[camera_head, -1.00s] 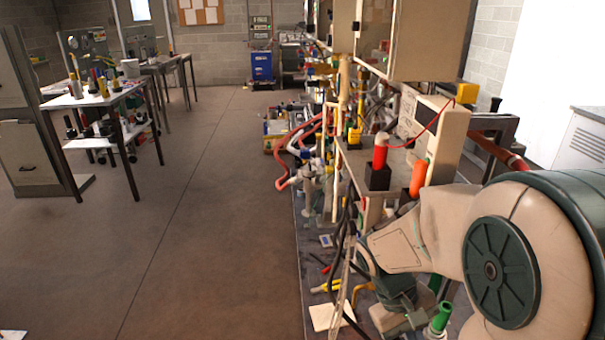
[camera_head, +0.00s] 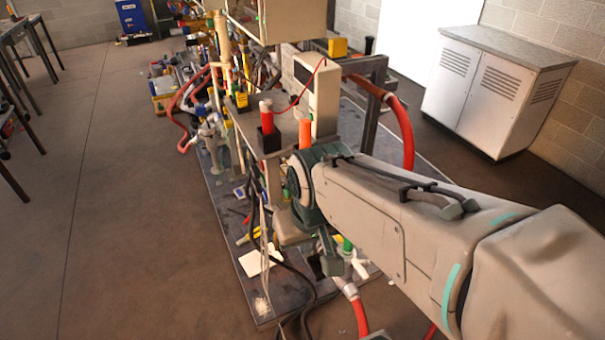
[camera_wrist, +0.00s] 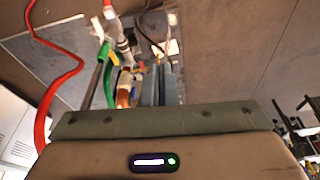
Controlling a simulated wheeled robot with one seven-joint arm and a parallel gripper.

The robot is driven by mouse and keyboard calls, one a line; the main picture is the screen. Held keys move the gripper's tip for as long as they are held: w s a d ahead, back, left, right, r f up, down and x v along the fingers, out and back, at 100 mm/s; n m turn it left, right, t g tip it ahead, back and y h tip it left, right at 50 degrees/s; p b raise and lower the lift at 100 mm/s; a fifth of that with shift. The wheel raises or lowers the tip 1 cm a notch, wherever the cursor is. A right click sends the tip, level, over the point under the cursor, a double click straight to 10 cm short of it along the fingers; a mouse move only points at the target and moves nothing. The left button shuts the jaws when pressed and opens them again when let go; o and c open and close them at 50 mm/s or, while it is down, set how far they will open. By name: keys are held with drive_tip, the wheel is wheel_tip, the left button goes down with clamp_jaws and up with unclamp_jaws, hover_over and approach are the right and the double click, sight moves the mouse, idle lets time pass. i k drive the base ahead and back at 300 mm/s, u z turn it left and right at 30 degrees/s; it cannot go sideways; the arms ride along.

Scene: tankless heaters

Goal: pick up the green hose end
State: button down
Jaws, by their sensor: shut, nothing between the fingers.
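The green hose end (camera_wrist: 104,55) shows in the wrist view, up and left of my gripper, beside a white fitting (camera_wrist: 120,40). A green piece (camera_head: 347,244), likely the same hose end, shows low on the bench in the head view, partly hidden by my arm. My gripper (camera_wrist: 165,72) shows in the wrist view as two grey fingers close together, with nothing held. It is apart from the green hose end in the picture; the depth gap is hard to tell.
A red hose (camera_wrist: 68,75) curves along the left of the wrist view. An orange-copper piece (camera_wrist: 124,92) lies near the fingers. The cluttered bench (camera_head: 262,303) holds tools, a red cylinder (camera_head: 266,117) and black cables.

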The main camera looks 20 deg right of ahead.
sight(347, 251)
drive_tip(key=z, duration=0.5)
drive_tip(key=k, duration=1.05)
drive_tip(key=u, duration=0.2)
drive_tip(key=i, duration=1.4)
drive_tip(key=z, duration=1.05)
drive_tip(key=i, duration=0.2)
drive_tip(key=z, duration=0.25)
